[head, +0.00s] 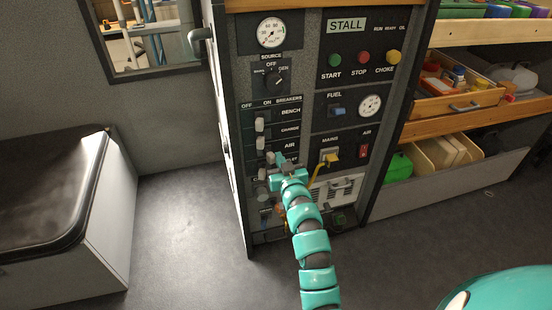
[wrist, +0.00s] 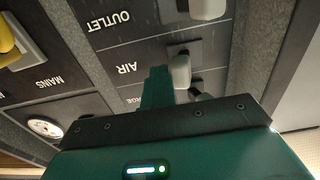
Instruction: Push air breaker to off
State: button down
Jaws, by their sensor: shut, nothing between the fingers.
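The air breaker is a small pale grey lever (wrist: 181,72) beside the AIR label in the wrist view, which shows the panel upside down. In the head view the AIR row of the breaker panel (head: 289,146) is just above my gripper (head: 283,163), which partly covers that area. My gripper is shut and empty. Its teal fingertips (wrist: 157,86) also show in the wrist view, right beside the lever, on the side toward the AIR label. I cannot tell whether they touch it. The lever's exact position between OFF and ON is unclear.
The BENCH lever (head: 261,120) and CHARGE lever (head: 260,142) are above in the same column. The OUTLET lever (wrist: 207,8) is on the other side of the air lever. The yellow MAINS handle (head: 331,158) sticks out to the right. A padded bench (head: 50,185) stands left.

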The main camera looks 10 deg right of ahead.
aim_at(270, 162)
jog(key=shift+s+a+r+p, duration=0.1)
jog(key=shift+a+p, duration=0.4)
jog(key=shift+a, duration=0.25)
jog(key=shift+s+a+r+p, duration=0.1)
jog(key=shift+a+p, duration=0.4)
jog(key=shift+a, duration=0.2)
jog(key=shift+w+f, duration=0.15)
jog(key=shift+f, duration=0.05)
jog(key=shift+s+d+f, duration=0.1)
jog(key=shift+s, duration=0.7)
jog(key=shift+s+d+p, duration=0.15)
jog(key=shift+s+p, duration=0.3)
jog(key=shift+s, duration=0.5)
jog(key=shift+s+d+p, duration=0.1)
jog(key=shift+s+p, duration=0.55)
jog(key=shift+s, duration=1.85)
